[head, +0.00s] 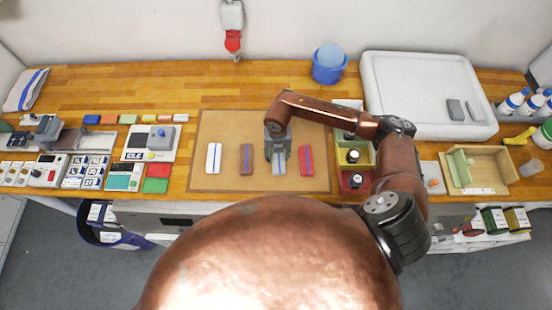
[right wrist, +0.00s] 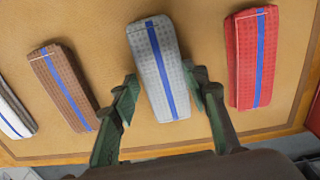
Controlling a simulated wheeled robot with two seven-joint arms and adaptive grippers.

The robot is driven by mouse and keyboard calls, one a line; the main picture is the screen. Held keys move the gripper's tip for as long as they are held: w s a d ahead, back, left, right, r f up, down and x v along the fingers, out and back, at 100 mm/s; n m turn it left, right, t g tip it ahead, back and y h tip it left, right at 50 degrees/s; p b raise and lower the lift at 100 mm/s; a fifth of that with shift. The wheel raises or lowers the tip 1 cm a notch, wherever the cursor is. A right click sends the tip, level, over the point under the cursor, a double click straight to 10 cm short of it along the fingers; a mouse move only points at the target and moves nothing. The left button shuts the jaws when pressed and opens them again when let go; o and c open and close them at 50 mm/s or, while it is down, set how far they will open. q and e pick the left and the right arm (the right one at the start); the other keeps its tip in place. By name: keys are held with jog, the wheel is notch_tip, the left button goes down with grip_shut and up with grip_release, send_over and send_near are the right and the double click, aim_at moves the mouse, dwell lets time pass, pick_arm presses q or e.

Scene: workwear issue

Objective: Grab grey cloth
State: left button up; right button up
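The grey cloth (right wrist: 160,75), folded long with a blue stripe, lies on the tan mat (head: 228,122). In the head view its front end (head: 279,168) shows below my right gripper (head: 278,152). In the right wrist view the open fingers of my right gripper (right wrist: 160,103) stand on either side of the cloth's near part, with a gap at the left finger and little or none at the right. Whether the right finger touches the cloth cannot be told. My left gripper is not in view.
On the mat, a white cloth (head: 214,158) and a brown cloth (head: 246,158) lie left of the grey one, and a red cloth (head: 306,160) lies right. Bins (head: 353,155) stand right of the mat. The mat's back left is clear.

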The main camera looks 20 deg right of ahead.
jog(key=c, duration=0.6)
jog(key=shift+r, duration=0.1)
